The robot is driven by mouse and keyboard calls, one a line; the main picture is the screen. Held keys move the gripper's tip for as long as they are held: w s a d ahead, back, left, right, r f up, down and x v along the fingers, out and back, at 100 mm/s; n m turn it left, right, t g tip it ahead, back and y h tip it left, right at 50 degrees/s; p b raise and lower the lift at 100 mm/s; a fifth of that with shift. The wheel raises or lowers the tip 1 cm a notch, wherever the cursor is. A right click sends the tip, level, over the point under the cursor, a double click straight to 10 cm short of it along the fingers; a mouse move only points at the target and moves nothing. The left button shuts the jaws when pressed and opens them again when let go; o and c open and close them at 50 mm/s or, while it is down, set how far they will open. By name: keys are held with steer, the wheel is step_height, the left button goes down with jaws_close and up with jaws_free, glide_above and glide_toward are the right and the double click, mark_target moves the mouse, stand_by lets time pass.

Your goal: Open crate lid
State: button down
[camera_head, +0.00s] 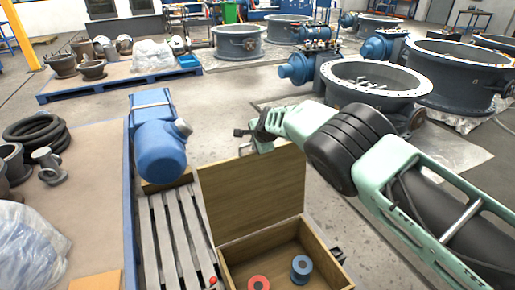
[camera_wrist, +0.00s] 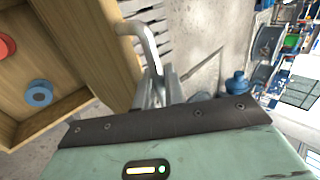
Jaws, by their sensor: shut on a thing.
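The wooden crate (camera_head: 289,235) stands on the floor at the bottom centre of the head view. Its lid (camera_head: 250,195) is raised and stands roughly upright at the crate's back side. My gripper (camera_head: 257,137) is at the lid's top edge. In the wrist view my gripper (camera_wrist: 160,88) is shut at the edge of the lid (camera_wrist: 112,45), beside a curved grey bar (camera_wrist: 148,42) that looks like a handle. The exact contact is partly hidden. Inside the open crate are a red spool (camera_head: 258,283) and a blue spool (camera_head: 301,268), and the blue spool also shows in the wrist view (camera_wrist: 39,94).
A grey slatted pallet (camera_head: 172,240) lies left of the crate, with a blue motor-like part (camera_head: 160,150) beyond it. Large grey valve rings (camera_head: 375,83) stand at the back right. Bare floor (camera_head: 225,95) is free behind the lid.

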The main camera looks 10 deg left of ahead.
steer(key=shift+w+a+f, duration=0.15)
steer(key=shift+w+a, duration=0.15)
steer(key=shift+w, duration=0.2)
steer(key=c, duration=1.6)
jaws_free()
steer(key=shift+s+d+r, duration=0.3)
steer(key=shift+r, duration=0.3)
steer(key=b+v, duration=0.2)
steer(key=v, duration=1.4)
steer(key=shift+s, duration=0.1)
